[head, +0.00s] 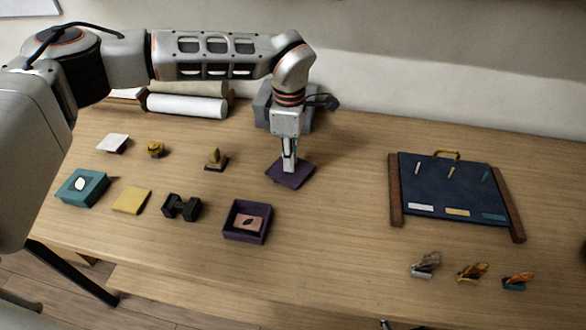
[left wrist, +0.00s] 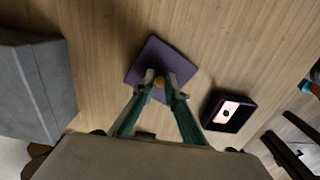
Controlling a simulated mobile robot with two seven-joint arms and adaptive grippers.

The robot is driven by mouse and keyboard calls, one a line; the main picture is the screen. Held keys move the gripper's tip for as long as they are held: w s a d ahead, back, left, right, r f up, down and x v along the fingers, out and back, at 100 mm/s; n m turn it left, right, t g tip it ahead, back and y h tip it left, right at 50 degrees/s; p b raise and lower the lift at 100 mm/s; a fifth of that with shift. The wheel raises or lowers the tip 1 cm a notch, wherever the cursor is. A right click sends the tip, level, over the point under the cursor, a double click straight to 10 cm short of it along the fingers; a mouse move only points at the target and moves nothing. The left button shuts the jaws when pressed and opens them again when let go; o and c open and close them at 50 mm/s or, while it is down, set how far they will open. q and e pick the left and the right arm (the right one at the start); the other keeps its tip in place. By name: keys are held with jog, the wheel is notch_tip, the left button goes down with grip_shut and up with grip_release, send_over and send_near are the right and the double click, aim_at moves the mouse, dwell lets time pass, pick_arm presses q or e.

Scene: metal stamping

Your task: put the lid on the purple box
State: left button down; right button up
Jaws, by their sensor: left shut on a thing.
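The purple lid (head: 297,181) is a flat square with a small yellow knob (left wrist: 159,82). My left gripper (head: 289,167) points straight down over the lid and is shut on its knob; the lid also shows in the left wrist view (left wrist: 157,54). I cannot tell whether the lid touches the table or hangs just above it. The purple box (head: 245,237) stands open on the table, nearer the front edge and left of the lid, with a pinkish piece bearing a dark leaf mark inside. The box also shows right of the gripper in the left wrist view (left wrist: 230,128). My right gripper is out of view.
A black dumbbell-shaped block (head: 181,207), a yellow square (head: 132,200) and a teal box (head: 82,188) stand left of the purple box. A gold-coloured stamp (head: 216,160) is left of the lid. A grey block (left wrist: 30,90) stands behind my gripper. A navy board (head: 450,188) lies right.

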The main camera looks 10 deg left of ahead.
pick_arm(q)
jog(key=shift+r, duration=0.15)
jog(key=shift+r+p, duration=1.25)
jog(key=shift+r, duration=0.35)
jog(key=shift+r+p, duration=0.8)
jog(key=shift+r, duration=0.5)
